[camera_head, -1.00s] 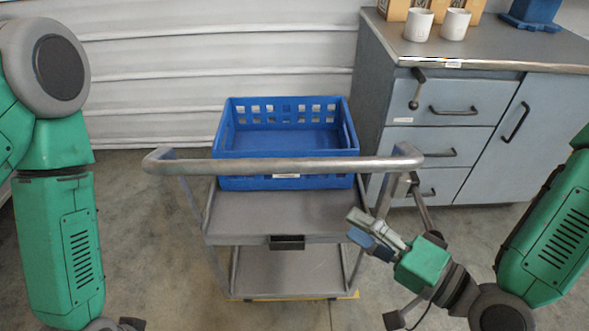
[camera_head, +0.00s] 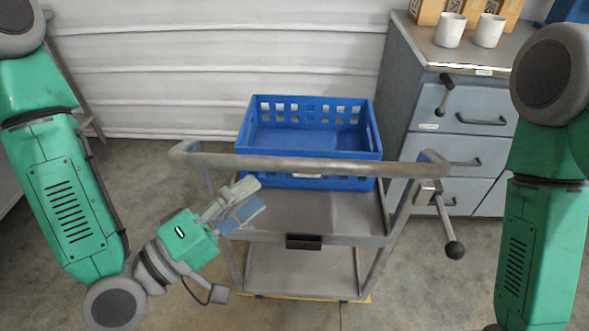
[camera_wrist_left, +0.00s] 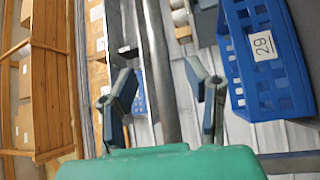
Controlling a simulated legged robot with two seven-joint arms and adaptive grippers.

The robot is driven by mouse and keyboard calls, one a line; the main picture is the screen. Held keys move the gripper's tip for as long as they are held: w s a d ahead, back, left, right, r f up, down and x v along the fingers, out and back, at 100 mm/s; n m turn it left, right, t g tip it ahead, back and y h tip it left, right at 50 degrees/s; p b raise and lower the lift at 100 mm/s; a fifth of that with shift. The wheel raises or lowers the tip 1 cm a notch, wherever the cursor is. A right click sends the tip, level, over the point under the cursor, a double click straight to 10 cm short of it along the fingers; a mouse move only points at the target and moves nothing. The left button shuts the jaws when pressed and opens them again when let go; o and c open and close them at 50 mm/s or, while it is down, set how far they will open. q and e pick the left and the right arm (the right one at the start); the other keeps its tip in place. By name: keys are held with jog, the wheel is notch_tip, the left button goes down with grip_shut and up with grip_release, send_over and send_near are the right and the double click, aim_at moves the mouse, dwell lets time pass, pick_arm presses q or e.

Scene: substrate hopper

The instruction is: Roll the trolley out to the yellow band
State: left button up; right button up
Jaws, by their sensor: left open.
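The grey trolley (camera_head: 270,223) stands in the middle of the head view, with a metal handle bar (camera_head: 320,165) across its near top. A blue crate (camera_head: 310,182) sits on its upper shelf. A lever with a black knob (camera_head: 454,250) hangs at its right post. A little yellow (camera_head: 366,298) shows on the floor under its base; I cannot tell whether it is the band. My left gripper (camera_head: 247,200) is open, just below the bar's left half. In the left wrist view the bar (camera_wrist_left: 162,75) runs between its open fingers (camera_wrist_left: 165,105). My right gripper is out of view.
A grey-blue cabinet (camera_head: 465,130) with white cups (camera_head: 450,30) on top stands at the back right. A pale ribbed wall (camera_head: 220,60) is behind the trolley. Wooden shelving with boxes (camera_wrist_left: 45,80) shows in the left wrist view. Floor is bare around the trolley.

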aim_at(293, 165)
pick_arm(q)
jog(key=x, duration=0.8)
jog(key=shift+w+d+r, duration=0.1)
jog(key=shift+w+d, duration=0.1)
jog(key=shift+w, duration=0.15)
grip_shut()
